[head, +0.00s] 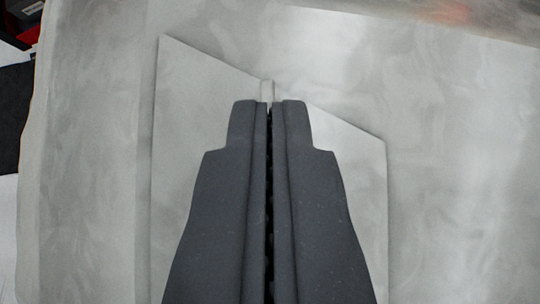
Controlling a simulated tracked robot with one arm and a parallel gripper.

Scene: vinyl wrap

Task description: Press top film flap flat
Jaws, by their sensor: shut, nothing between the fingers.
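The top film flap (195,90) is a pale grey sheet with a slanted upper edge, in the middle of the head view. It runs from the upper left down to a corner at the right (375,145). My gripper (267,92) is dark grey and shut, with nothing between its fingers. Its tips lie over the flap, close to the slanted edge. I cannot tell whether the tips touch the film. The gripper body hides the middle and lower part of the flap.
A wide grey marbled surface (450,190) surrounds the flap and is clear at the right. Its left edge runs down the left side of the view. Dark and red items (25,25) lie beyond it at the upper left.

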